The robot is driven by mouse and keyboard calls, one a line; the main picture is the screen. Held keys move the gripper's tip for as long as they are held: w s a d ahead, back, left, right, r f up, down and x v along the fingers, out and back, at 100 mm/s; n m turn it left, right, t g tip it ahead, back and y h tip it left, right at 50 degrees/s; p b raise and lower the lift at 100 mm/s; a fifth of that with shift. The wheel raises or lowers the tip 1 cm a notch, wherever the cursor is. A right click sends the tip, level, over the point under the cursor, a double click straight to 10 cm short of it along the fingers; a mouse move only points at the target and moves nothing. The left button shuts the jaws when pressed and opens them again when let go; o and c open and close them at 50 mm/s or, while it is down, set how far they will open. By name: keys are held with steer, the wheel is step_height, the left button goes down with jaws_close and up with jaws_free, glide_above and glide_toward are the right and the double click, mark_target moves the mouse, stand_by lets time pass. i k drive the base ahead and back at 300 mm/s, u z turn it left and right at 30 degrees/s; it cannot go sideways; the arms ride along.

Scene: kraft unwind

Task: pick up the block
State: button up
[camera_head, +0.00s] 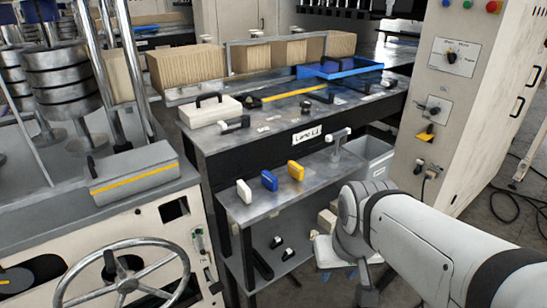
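Three small blocks stand upright in a slanting row on the grey metal side shelf (300,208) in the middle of the view. The white block (244,191) is at the left, the blue block (269,180) is in the middle, and the yellow block (296,170) is at the right. They stand apart from each other. The task does not say which block is meant. My arm comes in from the lower right and bends downward right of the shelf. No block is touched by my arm.
A white clamp-like fitting (338,142) stands at the shelf's right rear, beside a grey bin (370,157). The higher workbench (270,135) behind holds a white case (210,111) and a blue tray (340,68). A handwheel machine stands left, a control cabinet (475,90) right.

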mark_target(269, 180)
steer(key=i, duration=1)
steer(key=z, duration=0.05)
